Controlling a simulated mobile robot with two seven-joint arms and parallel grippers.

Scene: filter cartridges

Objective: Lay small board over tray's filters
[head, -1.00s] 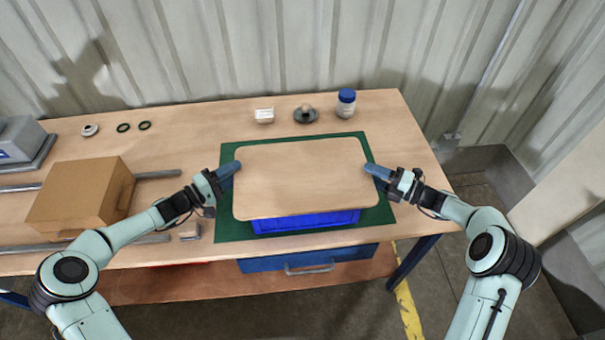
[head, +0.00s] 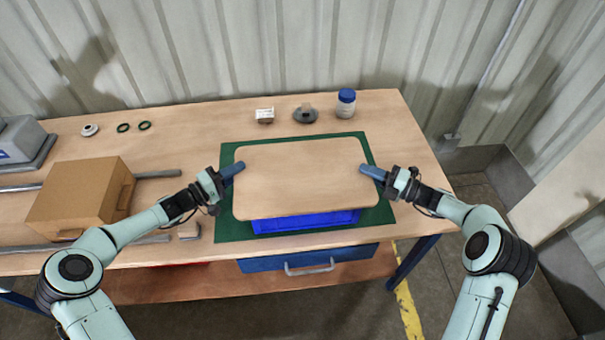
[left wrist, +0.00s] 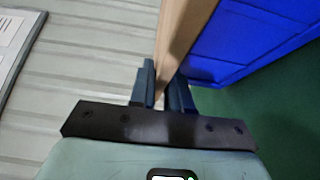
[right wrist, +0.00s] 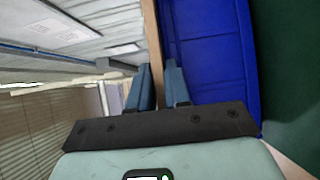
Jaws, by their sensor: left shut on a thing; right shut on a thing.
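The small wooden board (head: 302,178) lies flat above the blue tray (head: 305,222), covering most of it in the head view. Only the tray's front wall shows below the board's near edge. The filters are hidden under the board. My left gripper (head: 236,168) is shut on the board's left edge, which also shows between its fingers in the left wrist view (left wrist: 178,40). My right gripper (head: 366,170) is shut on the board's right edge, seen in the right wrist view (right wrist: 152,40). I cannot tell whether the board touches the tray.
The tray stands on a green mat (head: 228,228). A cardboard box (head: 80,195) and metal rails are at the left.

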